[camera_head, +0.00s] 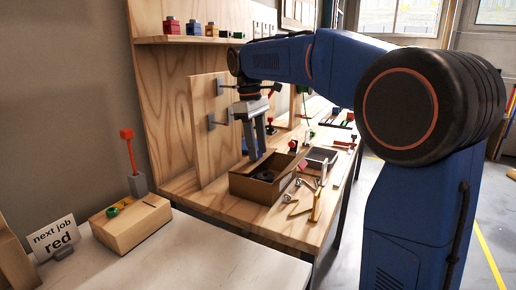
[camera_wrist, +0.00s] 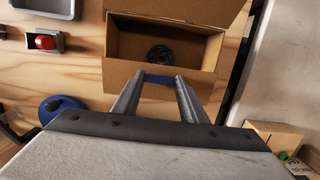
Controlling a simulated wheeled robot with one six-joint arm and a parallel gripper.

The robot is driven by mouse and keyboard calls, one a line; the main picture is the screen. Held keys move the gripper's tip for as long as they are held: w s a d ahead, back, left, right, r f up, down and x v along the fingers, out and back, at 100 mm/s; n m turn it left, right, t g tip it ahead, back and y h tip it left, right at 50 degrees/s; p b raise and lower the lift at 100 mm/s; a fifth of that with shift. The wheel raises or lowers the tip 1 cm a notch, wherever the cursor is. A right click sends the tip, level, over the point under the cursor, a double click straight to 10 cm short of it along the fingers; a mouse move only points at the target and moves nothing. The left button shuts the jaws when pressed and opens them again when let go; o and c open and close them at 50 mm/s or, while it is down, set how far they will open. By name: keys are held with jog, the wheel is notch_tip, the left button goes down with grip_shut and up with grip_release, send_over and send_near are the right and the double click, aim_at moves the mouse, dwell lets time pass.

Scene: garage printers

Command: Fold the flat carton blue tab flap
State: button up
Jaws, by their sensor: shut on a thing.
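The brown carton (camera_head: 252,188) stands on the wooden bench with its top open. In the wrist view the carton (camera_wrist: 125,45) shows its inside, with a dark round coil-like part (camera_wrist: 160,55) on its floor. A flap stands out from the far side. A blue tab (camera_wrist: 158,80) shows at the edge of the near flap (camera_wrist: 150,69). My gripper (camera_wrist: 160,82) has its two fingertips on either side of this blue tab and is shut on it. In the head view my gripper (camera_head: 256,157) points down at the carton's back left edge; the tab is hidden there.
An upright wooden panel (camera_head: 208,120) stands close behind the carton. Loose tools and wooden pieces (camera_head: 316,200) lie to its right.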

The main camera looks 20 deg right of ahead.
jog(key=o, duration=1.1)
